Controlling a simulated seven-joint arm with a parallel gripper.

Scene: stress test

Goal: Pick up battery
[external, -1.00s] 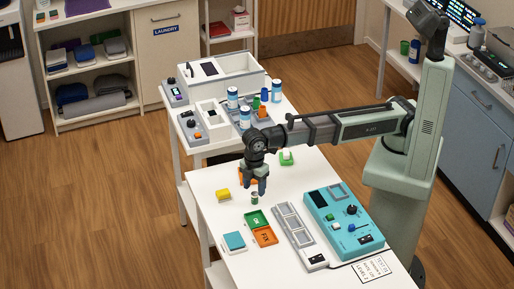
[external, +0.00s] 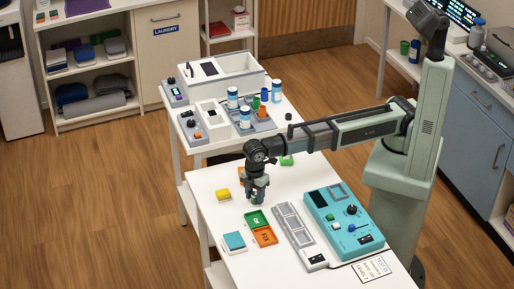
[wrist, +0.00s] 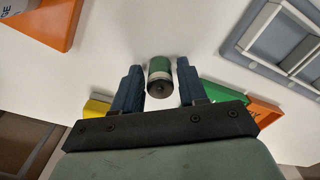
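The battery (wrist: 160,76) is a small green cylinder with a pale band and a dark end, on the white table. In the wrist view it sits between the tips of my gripper (wrist: 160,88), with a narrow gap showing on each side. My gripper is open around it. In the external view my gripper (external: 257,198) is low over the table, pointing down, and the battery is mostly hidden by the fingers.
A yellow block (external: 222,195) is to the left, a teal block (external: 234,241) nearer the front. A grey slotted rack (external: 290,222) and teal device (external: 340,220) stand to the right.

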